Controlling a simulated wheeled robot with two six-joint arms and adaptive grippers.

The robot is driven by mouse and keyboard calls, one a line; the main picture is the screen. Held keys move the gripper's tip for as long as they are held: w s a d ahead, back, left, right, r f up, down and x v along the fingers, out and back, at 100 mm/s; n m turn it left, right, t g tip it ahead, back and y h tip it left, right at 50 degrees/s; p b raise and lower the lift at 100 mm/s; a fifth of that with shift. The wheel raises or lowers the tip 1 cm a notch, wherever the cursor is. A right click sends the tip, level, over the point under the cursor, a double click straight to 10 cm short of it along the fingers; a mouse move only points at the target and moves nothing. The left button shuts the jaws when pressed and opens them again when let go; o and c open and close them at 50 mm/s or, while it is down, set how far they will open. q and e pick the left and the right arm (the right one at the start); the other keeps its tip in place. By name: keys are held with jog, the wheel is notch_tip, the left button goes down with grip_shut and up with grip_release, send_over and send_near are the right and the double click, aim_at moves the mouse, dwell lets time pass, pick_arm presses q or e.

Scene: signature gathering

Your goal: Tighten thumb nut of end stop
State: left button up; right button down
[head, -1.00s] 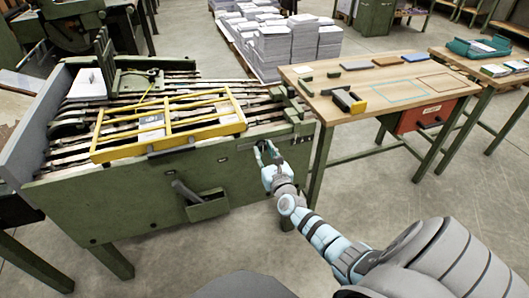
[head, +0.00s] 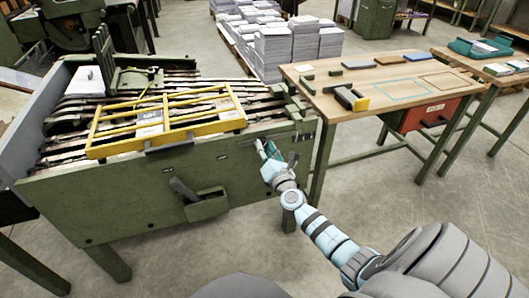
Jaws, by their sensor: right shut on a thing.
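My right gripper (head: 265,148) is at the front right corner of the green gathering machine (head: 130,205), against its front face just below the top edge. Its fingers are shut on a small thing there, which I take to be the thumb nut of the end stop. The nut itself is hidden by the fingers at this size. Green end-stop parts (head: 298,110) show at the right end of the machine's rails, above and right of the gripper. My left gripper is not in view.
A yellow frame (head: 168,128) lies across the rails. A lever (head: 183,190) and a green box (head: 206,204) are on the machine's front. A wooden table (head: 390,97) with small tools stands at right. Paper stacks (head: 285,48) stand behind. The floor in front is clear.

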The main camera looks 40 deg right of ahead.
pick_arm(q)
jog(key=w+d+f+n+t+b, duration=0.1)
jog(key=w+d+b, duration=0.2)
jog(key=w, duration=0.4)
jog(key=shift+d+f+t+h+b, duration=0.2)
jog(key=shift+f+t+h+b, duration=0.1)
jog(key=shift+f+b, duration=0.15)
pick_arm(e)
jog(key=shift+a+m, duration=0.1)
jog(key=shift+m, duration=5.2)
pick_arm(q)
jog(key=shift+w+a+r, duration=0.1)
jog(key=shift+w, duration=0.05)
